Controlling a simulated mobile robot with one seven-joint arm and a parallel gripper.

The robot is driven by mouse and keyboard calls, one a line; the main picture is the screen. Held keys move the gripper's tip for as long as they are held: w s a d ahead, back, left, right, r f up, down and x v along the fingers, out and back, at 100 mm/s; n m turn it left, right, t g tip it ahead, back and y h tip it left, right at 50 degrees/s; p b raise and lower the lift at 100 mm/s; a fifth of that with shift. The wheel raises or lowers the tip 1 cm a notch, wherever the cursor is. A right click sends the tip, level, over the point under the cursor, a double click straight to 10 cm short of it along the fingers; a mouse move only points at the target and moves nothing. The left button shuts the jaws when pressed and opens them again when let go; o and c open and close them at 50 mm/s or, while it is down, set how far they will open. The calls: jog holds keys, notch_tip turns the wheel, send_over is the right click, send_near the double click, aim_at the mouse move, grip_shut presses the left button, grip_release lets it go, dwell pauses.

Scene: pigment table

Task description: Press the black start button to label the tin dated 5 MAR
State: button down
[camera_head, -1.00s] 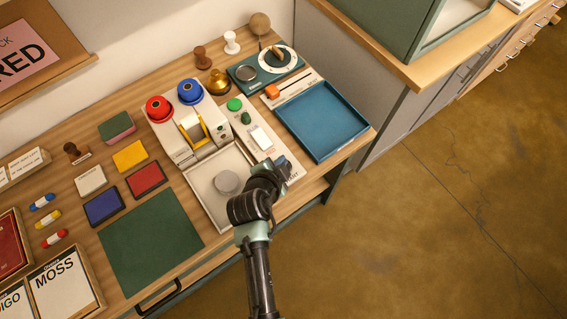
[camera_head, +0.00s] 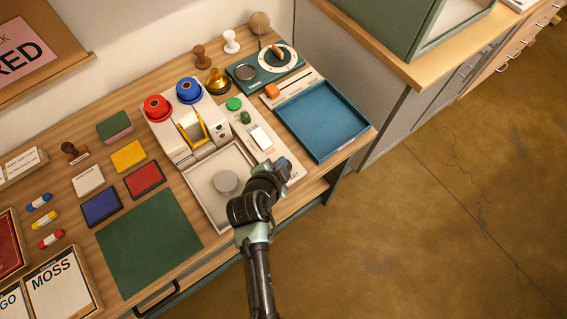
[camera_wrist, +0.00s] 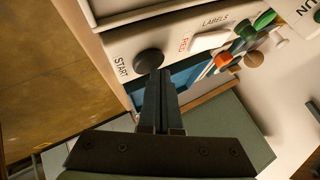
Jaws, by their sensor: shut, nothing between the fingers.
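The black start button (camera_wrist: 148,62) shows in the wrist view as a round black cap beside the word START on a pale panel (camera_wrist: 178,28). My gripper (camera_wrist: 158,74) is shut and empty, its fingertips right by the button's edge; I cannot tell whether they touch it. In the head view my gripper (camera_head: 282,163) is over the front end of the panel and hides the button. A round grey tin (camera_head: 226,182) sits in the pale tray (camera_head: 202,208) of the labelling machine (camera_head: 180,148). Its date cannot be read.
A blue tray (camera_head: 320,118) stands to the right. A green mat (camera_head: 150,242) and ink pads are at left.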

jog(key=shift+f+b, duration=0.45)
jog(key=shift+f, duration=0.05)
dwell(0.3)
jog(key=shift+r, duration=0.1)
jog(key=shift+r+p, duration=0.7)
jog(key=shift+r, duration=0.15)
notch_tip(320, 180, up, 5)
jog(key=p, duration=0.4)
dwell(0.9)
